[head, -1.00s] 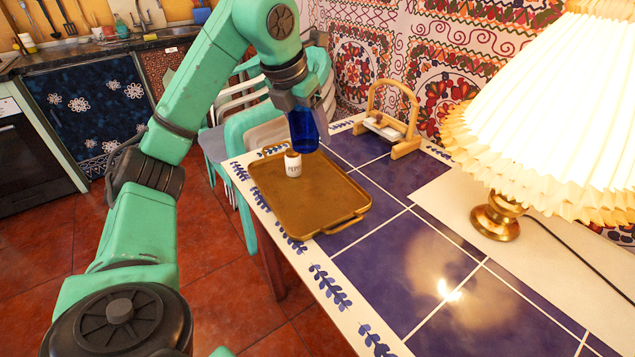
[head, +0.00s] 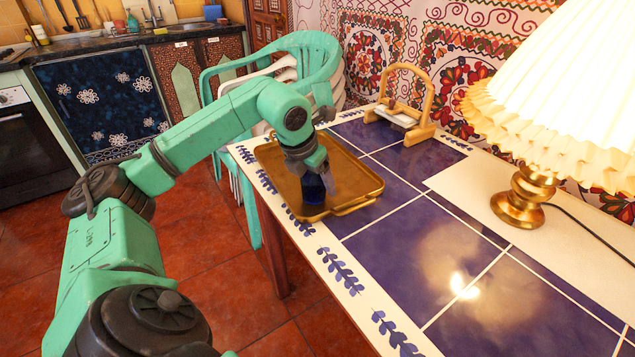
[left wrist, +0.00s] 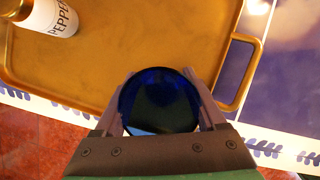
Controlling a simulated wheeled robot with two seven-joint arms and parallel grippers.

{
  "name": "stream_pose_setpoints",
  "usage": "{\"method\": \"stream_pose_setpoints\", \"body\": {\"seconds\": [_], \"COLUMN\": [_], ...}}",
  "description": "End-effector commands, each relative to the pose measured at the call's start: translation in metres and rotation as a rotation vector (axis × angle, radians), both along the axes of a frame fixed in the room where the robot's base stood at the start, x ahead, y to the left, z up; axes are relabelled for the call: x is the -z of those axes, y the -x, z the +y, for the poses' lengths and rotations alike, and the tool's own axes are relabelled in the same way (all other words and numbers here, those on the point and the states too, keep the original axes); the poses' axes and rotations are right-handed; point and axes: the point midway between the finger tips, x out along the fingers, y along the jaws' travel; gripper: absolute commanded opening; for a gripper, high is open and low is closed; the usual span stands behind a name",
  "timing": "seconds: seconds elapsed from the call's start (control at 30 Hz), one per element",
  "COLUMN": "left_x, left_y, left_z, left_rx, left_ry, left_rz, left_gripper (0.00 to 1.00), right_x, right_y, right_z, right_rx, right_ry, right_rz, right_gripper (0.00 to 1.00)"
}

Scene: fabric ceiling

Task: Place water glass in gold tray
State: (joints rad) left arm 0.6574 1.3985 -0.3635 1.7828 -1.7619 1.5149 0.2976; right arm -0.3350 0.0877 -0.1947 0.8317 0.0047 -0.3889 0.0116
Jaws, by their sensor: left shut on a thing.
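The water glass (head: 313,188) is dark blue, and my left gripper (head: 318,182) is shut on it. The glass is upright over the near part of the gold tray (head: 352,172); whether its base touches the tray I cannot tell. In the left wrist view the round mouth of the glass (left wrist: 160,102) sits between the two fingers of my left gripper (left wrist: 165,108). The gold tray (left wrist: 130,50) spreads beyond it there. My right gripper is not in view.
A white pepper shaker (left wrist: 50,15) stands on the tray; my arm hides it in the head view. A wooden holder (head: 404,105) stands behind the tray. A lamp (head: 527,195) is at the right. The tiled table (head: 420,240) is clear in front. Stacked chairs (head: 290,60) stand behind the arm.

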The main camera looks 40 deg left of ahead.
Motion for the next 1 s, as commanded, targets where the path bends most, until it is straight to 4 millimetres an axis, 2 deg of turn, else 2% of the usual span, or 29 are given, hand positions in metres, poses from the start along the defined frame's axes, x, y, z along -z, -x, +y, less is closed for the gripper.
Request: {"method": "stream_pose_setpoints", "body": {"seconds": [0.07, 0.1, 0.17, 0.4, 0.5, 0.63, 0.8, 0.9, 1.0], "left_x": [0.002, 0.002, 0.002, 0.001, -0.007, -0.034, -0.081, -0.100, -0.110], "left_y": [0.000, 0.000, 0.000, 0.000, 0.001, 0.012, 0.030, 0.039, 0.045], "left_z": [0.000, 0.000, 0.000, 0.000, 0.000, 0.001, 0.000, 0.000, -0.001], "left_rx": [0.000, 0.000, 0.000, 0.000, 0.000, -0.001, 0.000, -0.001, -0.001], "left_ry": [0.000, 0.000, 0.000, 0.000, -0.001, -0.002, -0.001, -0.001, 0.000], "left_rz": [0.000, 0.000, 0.000, 0.000, -0.002, -0.005, -0.005, -0.002, -0.001], "left_gripper": [0.12, 0.77, 1.00, 1.00, 1.00, 1.00, 1.00, 1.00, 1.00], "right_x": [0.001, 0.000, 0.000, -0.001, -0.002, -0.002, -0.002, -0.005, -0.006], "right_y": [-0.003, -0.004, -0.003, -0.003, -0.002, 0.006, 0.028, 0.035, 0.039], "right_z": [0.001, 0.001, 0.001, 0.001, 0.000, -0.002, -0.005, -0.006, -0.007], "right_rx": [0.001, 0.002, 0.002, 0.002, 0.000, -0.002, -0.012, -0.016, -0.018], "right_ry": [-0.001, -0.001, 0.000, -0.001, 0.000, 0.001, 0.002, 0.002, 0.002], "right_rz": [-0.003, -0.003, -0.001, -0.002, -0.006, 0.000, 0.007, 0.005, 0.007], "right_gripper": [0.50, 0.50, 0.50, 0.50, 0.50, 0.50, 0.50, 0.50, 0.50]}}
